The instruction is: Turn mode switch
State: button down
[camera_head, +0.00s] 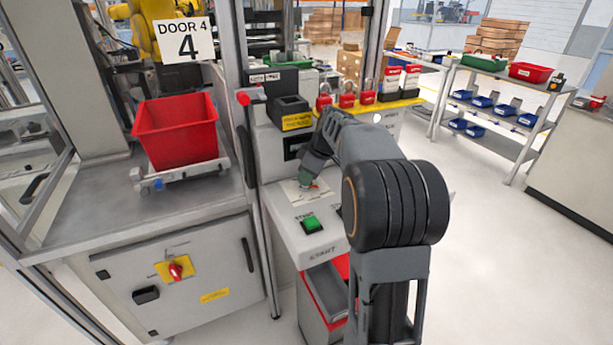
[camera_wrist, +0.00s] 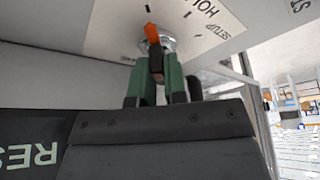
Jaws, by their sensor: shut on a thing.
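The mode switch (camera_wrist: 151,34) shows in the wrist view, with an orange-red lever and a round silver base on a white label plate with the words "SETUP" and "HO..." partly readable. My gripper (camera_wrist: 155,72) has its green fingers shut on the switch's lever, just below the silver base in the picture. In the head view my gripper (camera_head: 305,181) reaches down to the white label plate (camera_head: 292,193) on the sloping grey console. There the switch is mostly hidden by my fingers and wrist. Which mark the lever points to is hard to tell.
A green start button (camera_head: 312,224) sits on the console close in front of the switch. Red padlocks (camera_head: 346,100) hang on a yellow rack behind my arm. A red bin (camera_head: 176,132) stands on the left bench, and a red rotary switch (camera_head: 175,271) is on the cabinet below.

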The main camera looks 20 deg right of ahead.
jog(key=c, duration=1.2)
grip_release()
jog(key=shift+o, duration=0.2)
jog(key=v, duration=1.4)
jog(key=shift+p, duration=0.4)
jog(key=shift+a, duration=0.15)
